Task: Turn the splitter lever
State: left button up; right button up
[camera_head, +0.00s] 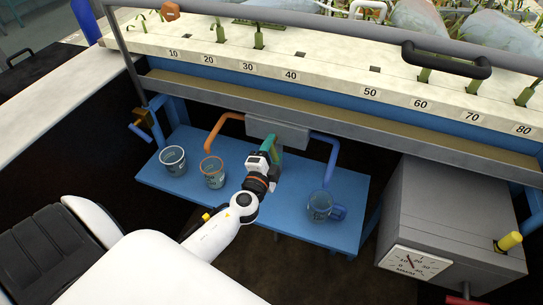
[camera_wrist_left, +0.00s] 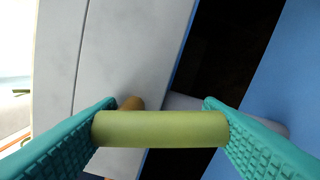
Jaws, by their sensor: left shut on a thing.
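The splitter is a grey box (camera_head: 278,133) on the flume's front, with an orange pipe (camera_head: 222,128) out to the left and a blue pipe (camera_head: 328,155) out to the right. My left gripper (camera_head: 276,146) is at the front of this box. In the left wrist view, the splitter lever (camera_wrist_left: 160,129) is an olive-yellow round bar on a brown stem, lying crosswise between the teal fingers. Each end of the bar meets a finger, so the gripper is shut on it. In the head view the lever is hidden by the gripper. My right gripper is not in view.
A blue shelf (camera_head: 270,213) below holds a white-rimmed cup (camera_head: 173,161), an orange-rimmed cup (camera_head: 213,172) and a blue mug (camera_head: 320,207). A grey cabinet with a dial (camera_head: 415,263) stands at right. A grey rail (camera_head: 300,28) with a black handle crosses above.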

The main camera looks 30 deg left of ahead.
pick_arm(q)
jog(key=shift+d+n+b, duration=0.2)
jog(key=shift+n+b, duration=0.4)
jog(key=shift+n, duration=0.4)
jog(key=shift+d+r+n+b, duration=0.1)
jog(key=shift+n+b, duration=0.2)
jog(key=shift+n, duration=0.4)
jog(key=o, duration=1)
